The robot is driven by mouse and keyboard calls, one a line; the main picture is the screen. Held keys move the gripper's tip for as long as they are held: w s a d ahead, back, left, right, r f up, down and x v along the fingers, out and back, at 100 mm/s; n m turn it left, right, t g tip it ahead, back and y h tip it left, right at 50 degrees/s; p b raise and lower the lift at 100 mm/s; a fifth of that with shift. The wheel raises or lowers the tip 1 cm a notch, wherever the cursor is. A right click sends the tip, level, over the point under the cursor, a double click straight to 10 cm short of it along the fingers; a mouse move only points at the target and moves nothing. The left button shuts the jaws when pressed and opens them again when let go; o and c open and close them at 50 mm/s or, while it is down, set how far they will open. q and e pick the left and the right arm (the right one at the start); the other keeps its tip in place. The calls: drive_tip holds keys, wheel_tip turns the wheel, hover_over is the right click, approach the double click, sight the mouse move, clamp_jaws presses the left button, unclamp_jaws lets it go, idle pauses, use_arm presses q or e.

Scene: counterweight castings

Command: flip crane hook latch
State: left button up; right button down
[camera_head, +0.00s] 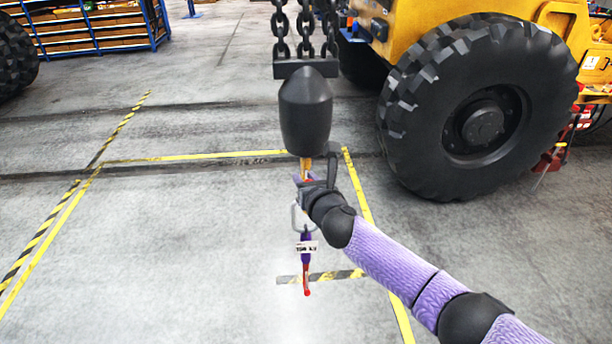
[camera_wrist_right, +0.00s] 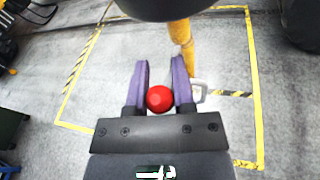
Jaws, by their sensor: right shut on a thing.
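The crane hook assembly hangs from chains: a black hook block (camera_head: 305,112) with the yellow-orange hook (camera_head: 306,164) below it. The hook also shows in the wrist view (camera_wrist_right: 181,33), beside my fingers. The latch itself cannot be made out clearly. My left gripper is not in view.
Heavy chains (camera_head: 305,32) run up from a dark bar. A large tyre (camera_head: 478,105) stands at right. Yellow-taped floor around is clear.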

drive_tip(key=shift+c, duration=2.3)
unclamp_jaws()
drive_tip(key=shift+s, duration=0.1)
drive_tip(key=shift+s+d, duration=0.15)
drive_tip(key=shift+s, duration=0.15)
drive_tip(key=v, duration=0.9)
drive_tip(key=shift+s, duration=0.1)
